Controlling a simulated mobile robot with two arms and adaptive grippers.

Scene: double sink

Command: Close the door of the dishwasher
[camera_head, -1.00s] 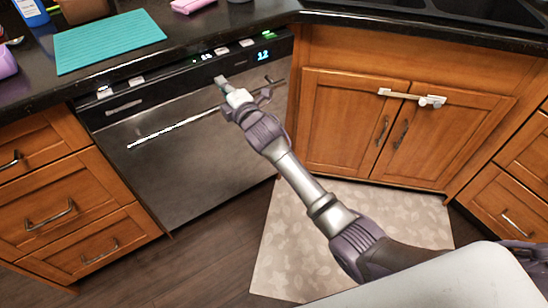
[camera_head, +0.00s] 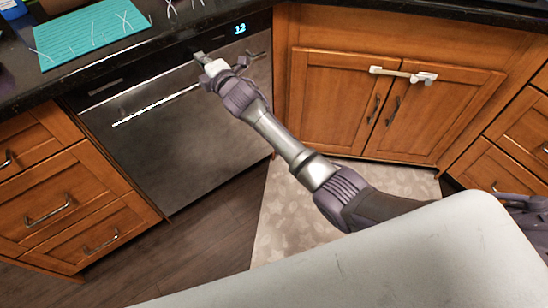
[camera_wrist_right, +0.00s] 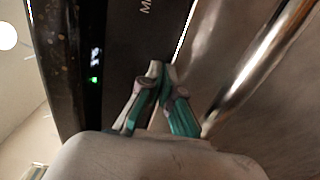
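The dishwasher door (camera_head: 190,145) is a steel front with a dark control strip and a lit "12" display (camera_head: 240,29). It stands upright under the counter and looks about flush with the cabinets; any small gap at its top edge cannot be made out. Its long bar handle (camera_head: 155,107) runs across the upper front. My right gripper (camera_head: 200,57) is at the upper front of the door, beside the handle. In the right wrist view its fingertips (camera_wrist_right: 157,70) are together, empty, close to or touching the dark strip. My left gripper is not in view.
A dark counter (camera_head: 180,37) with a teal mat (camera_head: 90,30) lies above the dishwasher. Wooden drawers (camera_head: 50,205) stand left of it. A cabinet (camera_head: 400,110) with a white latch (camera_head: 403,74) is at right. A pale rug (camera_head: 300,205) lies on the open floor.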

